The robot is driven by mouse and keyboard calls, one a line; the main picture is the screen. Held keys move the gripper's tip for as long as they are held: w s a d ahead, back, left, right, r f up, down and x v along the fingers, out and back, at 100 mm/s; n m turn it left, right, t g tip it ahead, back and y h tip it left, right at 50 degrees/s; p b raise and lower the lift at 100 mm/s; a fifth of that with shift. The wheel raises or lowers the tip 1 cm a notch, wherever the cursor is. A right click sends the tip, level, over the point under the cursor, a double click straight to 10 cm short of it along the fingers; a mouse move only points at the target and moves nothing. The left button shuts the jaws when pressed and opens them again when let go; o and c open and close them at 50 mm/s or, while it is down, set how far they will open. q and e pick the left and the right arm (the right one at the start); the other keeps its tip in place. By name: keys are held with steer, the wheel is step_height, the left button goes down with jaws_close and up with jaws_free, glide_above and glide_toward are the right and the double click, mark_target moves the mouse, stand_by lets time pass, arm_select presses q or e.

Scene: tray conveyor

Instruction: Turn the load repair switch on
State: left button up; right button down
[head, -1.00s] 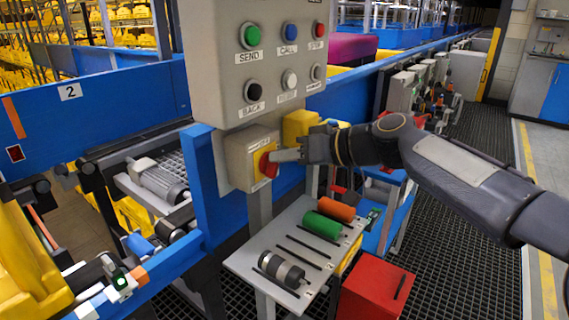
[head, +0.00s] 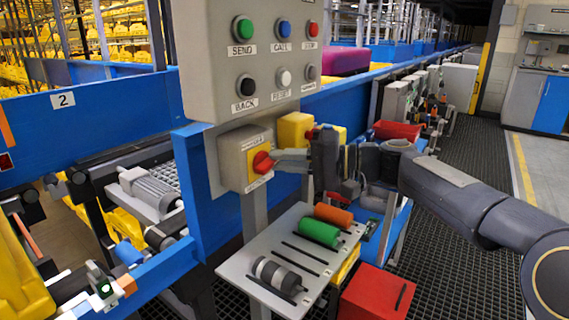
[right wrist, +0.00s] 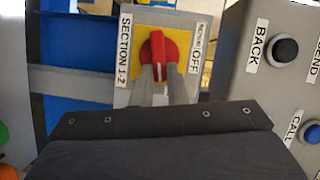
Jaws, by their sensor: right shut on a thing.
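The switch is a red knob (head: 262,162) on a yellow plate, on the front of a small grey box (head: 232,160) below the button panel. In the right wrist view, the red knob (right wrist: 158,48) sits between labels reading "SECTION 1-2" and "OFF"; other small label text is unreadable. My right gripper (head: 277,158) reaches in from the right, its fingers shut on the red knob. The wrist view shows the two fingertips (right wrist: 163,76) close together at the knob's grip, partly hiding it. My left gripper is not in view.
The grey button panel (head: 215,75) with several buttons hangs just above. A grey shelf (head: 240,270) with green, orange and dark cylinders is below, and a red box (head: 375,295) stands beside it. A yellow box (head: 293,130) is behind my gripper. The blue conveyor rail (head: 110,108) runs behind.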

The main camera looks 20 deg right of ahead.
steer(key=shift+f+m+y+b, duration=0.3)
steer(key=shift+m+y+b, duration=0.1)
steer(key=shift+m, duration=0.6)
steer(key=c, duration=1.4)
jaws_free()
steer(key=shift+c, duration=0.2)
steer(key=v, duration=0.7)
steer(key=shift+s+d+p, duration=0.2)
steer(key=shift+d+p, duration=0.15)
